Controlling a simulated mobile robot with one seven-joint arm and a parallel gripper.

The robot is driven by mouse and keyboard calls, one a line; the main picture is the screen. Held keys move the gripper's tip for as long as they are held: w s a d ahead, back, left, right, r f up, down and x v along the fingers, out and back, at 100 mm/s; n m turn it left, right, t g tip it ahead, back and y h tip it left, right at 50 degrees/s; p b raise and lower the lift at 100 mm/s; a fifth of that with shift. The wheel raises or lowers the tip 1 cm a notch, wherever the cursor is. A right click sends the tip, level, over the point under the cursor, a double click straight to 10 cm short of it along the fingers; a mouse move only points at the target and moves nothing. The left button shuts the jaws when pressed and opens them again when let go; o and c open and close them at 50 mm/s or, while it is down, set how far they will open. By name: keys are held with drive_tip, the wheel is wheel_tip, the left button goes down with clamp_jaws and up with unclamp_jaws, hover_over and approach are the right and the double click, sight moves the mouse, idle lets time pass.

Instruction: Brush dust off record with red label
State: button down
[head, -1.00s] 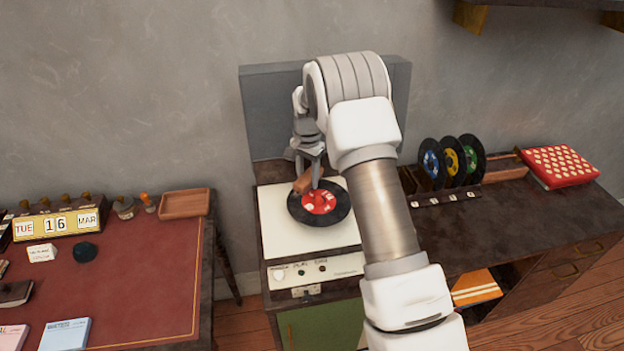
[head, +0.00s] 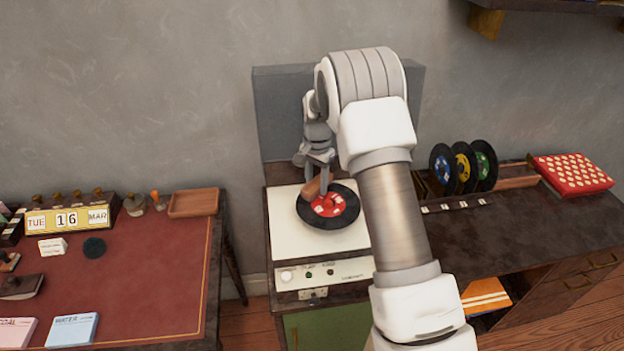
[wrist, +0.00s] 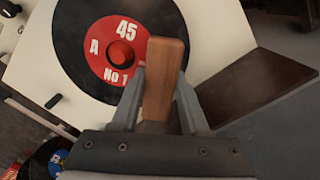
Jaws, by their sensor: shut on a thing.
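The record with the red label (head: 345,219) lies flat on the white record player (head: 290,238). In the wrist view the black record (wrist: 75,45) shows its label reading "45", "A" and "NO 1", with a red centre piece. My gripper (head: 318,172) is over the record's left part, pointing down. It is shut on a brown wooden brush (head: 312,189), whose wooden body (wrist: 165,75) stands between both fingers (wrist: 158,95) in the wrist view. The brush overlaps the label's edge there. Its bristles are hidden, so I cannot tell whether they touch the record. No dust is clear to see.
Records with blue, yellow and green labels stand in a rack (head: 475,203) at the right, beside a red patterned box (head: 572,174). A desk (head: 150,290) with a calendar (head: 68,218) and a wooden tray (head: 194,203) is at the left. The player's grey lid (head: 285,115) stands up behind.

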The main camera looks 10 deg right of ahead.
drive_tip(key=shift+s+d, duration=0.2)
drive_tip(key=shift+s, duration=0.3)
drive_tip(key=shift+s+a+f, duration=0.2)
drive_tip(key=shift+s+a, duration=0.1)
drive_tip(key=shift+a, duration=0.2)
drive_tip(key=shift+w+a+r, duration=0.1)
drive_tip(key=shift+w+a, duration=0.4)
drive_tip(key=shift+w, duration=0.4)
drive_tip(key=shift+w+a, duration=0.45)
drive_tip(key=shift+w, duration=0.4)
drive_tip(key=shift+s+a, duration=0.35)
drive_tip(key=shift+a, duration=0.2)
drive_tip(key=shift+s+d, duration=0.5)
drive_tip(key=shift+s, duration=0.4)
drive_tip(key=shift+s+d, duration=0.5)
drive_tip(key=shift+s, duration=0.35)
drive_tip(key=shift+r+p, duration=1.75)
drive_tip(key=shift+r, duration=1.2)
